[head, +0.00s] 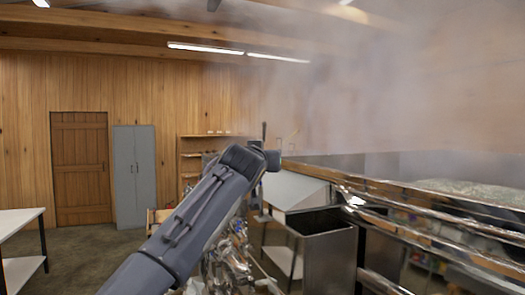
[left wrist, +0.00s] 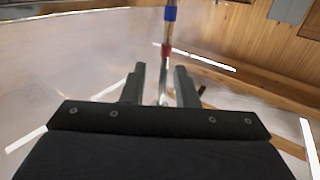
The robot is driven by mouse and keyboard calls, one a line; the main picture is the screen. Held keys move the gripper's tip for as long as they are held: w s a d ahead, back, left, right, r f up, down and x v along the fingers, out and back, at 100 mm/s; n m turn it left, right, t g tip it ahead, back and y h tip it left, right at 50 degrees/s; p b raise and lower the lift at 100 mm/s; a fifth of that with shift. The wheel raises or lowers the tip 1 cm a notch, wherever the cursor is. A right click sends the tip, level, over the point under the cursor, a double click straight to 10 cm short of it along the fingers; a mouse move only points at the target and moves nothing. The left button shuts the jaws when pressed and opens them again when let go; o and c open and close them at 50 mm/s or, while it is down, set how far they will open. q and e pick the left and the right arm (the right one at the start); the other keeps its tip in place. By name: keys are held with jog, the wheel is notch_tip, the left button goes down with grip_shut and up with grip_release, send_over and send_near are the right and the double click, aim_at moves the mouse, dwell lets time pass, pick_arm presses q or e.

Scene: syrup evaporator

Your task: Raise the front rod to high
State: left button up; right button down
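In the left wrist view a thin metal rod (left wrist: 168,32) comes in from the top edge, with a blue band (left wrist: 170,13) and a red band (left wrist: 166,50) on it. My left gripper (left wrist: 160,72) is open, its two dark fingers apart, one on each side of the rod's line. There is clear space between the rod and each finger. Whether the rod lies fully between the fingers in depth I cannot tell. In the head view my left gripper (head: 267,158) is at the end of the raised arm, small, its fingers unclear. My right gripper is not in view.
A large shiny metal evaporator pan (head: 440,215) fills the right, steam above it. A steel bin (head: 325,250) stands in front of it. A white table (head: 18,222) is at the left. A grey cabinet (head: 134,175) and wooden door (head: 80,168) are at the back. Open floor lies between.

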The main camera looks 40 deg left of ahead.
pick_arm(q)
jog(key=shift+w+a+r, duration=0.1)
jog(key=shift+w+a, duration=0.05)
jog(key=shift+a, duration=0.05)
grip_shut()
dwell(0.3)
notch_tip(320, 180, up, 3)
jog(key=shift+r, duration=0.1)
dwell(0.3)
